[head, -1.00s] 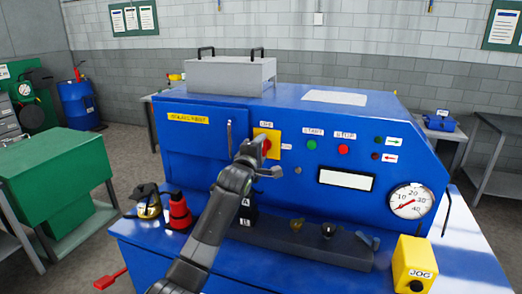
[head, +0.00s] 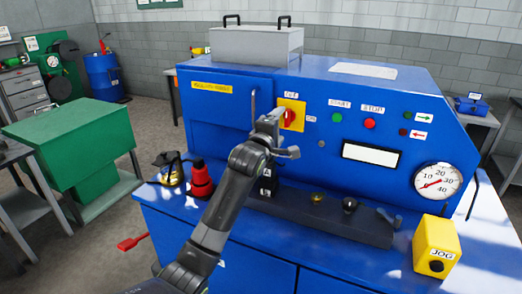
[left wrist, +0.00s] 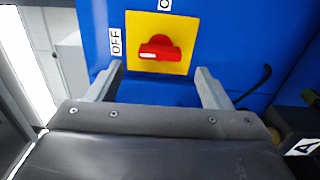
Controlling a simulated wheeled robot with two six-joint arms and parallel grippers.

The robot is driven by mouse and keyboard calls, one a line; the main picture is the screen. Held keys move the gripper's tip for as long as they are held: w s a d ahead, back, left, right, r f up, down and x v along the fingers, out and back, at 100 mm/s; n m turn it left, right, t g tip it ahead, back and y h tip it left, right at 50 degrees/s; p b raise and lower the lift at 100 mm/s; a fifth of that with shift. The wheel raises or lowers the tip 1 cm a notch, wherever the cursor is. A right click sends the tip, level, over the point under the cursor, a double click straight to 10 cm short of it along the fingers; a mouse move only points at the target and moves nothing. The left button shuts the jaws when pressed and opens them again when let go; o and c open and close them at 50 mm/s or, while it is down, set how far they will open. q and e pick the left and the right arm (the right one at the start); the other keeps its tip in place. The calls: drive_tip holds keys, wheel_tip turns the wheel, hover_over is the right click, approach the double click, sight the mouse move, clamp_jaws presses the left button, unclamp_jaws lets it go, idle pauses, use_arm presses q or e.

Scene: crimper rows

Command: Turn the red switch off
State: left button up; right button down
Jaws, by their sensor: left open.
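The red switch (head: 290,115) sits on a yellow plate (head: 299,103) on the blue machine's front. In the head view its handle stands roughly upright, partly behind my gripper. In the left wrist view the red switch (left wrist: 160,48) shows whole, its handle lying across the picture. The white mark on its left end points to the OFF label (left wrist: 116,41). My left gripper (head: 281,132) is open and empty in front of the plate, with its fingers (left wrist: 159,70) spread wide and apart from the handle. My right gripper is not in view.
Green START (head: 336,117) and red STOP (head: 369,123) buttons are right of the switch. A gauge (head: 437,182) and yellow JOG box (head: 436,247) are farther right. A red bottle (head: 200,180) stands on the ledge left of my arm.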

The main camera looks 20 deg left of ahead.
use_arm(q)
drive_tip(key=s+b, duration=0.3)
drive_tip(key=s, duration=0.9)
drive_tip(key=shift+s+a, duration=0.2)
drive_tip(key=shift+a, duration=0.05)
drive_tip(key=shift+f, duration=0.1)
